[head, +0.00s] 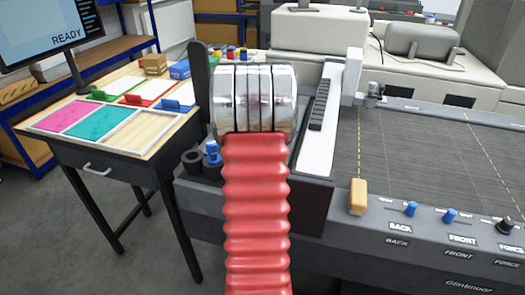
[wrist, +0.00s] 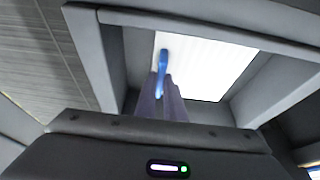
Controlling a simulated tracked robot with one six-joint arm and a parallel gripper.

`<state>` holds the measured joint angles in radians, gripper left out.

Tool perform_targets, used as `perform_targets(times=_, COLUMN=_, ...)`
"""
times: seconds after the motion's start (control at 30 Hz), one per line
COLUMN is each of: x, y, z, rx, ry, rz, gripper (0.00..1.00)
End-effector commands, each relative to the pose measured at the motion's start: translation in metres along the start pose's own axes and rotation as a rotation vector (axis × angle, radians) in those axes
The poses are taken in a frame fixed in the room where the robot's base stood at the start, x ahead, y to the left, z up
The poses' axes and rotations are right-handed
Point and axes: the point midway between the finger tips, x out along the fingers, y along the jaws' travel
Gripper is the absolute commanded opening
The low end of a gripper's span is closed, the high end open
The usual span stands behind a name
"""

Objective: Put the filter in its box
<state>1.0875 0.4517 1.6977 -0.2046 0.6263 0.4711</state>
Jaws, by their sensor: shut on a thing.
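The filter (wrist: 205,68) is a white, finely ribbed panel with a blue tab (wrist: 163,62). In the wrist view it shows within the grey walls of its box (wrist: 190,20), with a gap beside its left edge. I cannot tell how deep it sits. My gripper (wrist: 163,97) is shut on the blue tab, its fingers reaching in between the box walls. In the head view, my red ribbed arm and its silver rings hide the gripper and the filter; a dark side of the box (head: 318,165) shows to their right.
A grey cutting bed (head: 430,150) with a front row of knobs lies to the right. A wooden table (head: 150,135) with coloured trays is at the left. Blue and black small parts (head: 211,152) stand close left of my arm.

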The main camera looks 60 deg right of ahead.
Motion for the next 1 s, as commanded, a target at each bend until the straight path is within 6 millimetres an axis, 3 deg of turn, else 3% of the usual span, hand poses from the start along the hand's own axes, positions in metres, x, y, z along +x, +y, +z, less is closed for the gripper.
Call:
perform_targets(times=0.17, x=0.001, y=0.000, z=0.000, rx=0.000, ry=0.001, rz=0.000, gripper=0.00)
perform_targets(times=0.2, x=0.002, y=0.000, z=0.001, rx=0.000, ry=0.000, rz=0.000, gripper=0.10)
perform_targets(times=0.47, x=0.002, y=0.000, z=0.001, rx=-0.001, ry=0.000, rz=0.000, gripper=0.28)
perform_targets(times=0.77, x=0.000, y=0.000, z=0.000, rx=-0.001, ry=0.000, rz=0.000, gripper=0.28)
perform_targets(times=1.0, x=-0.021, y=0.000, z=-0.001, rx=-0.001, ry=0.002, rz=-0.001, gripper=0.28)
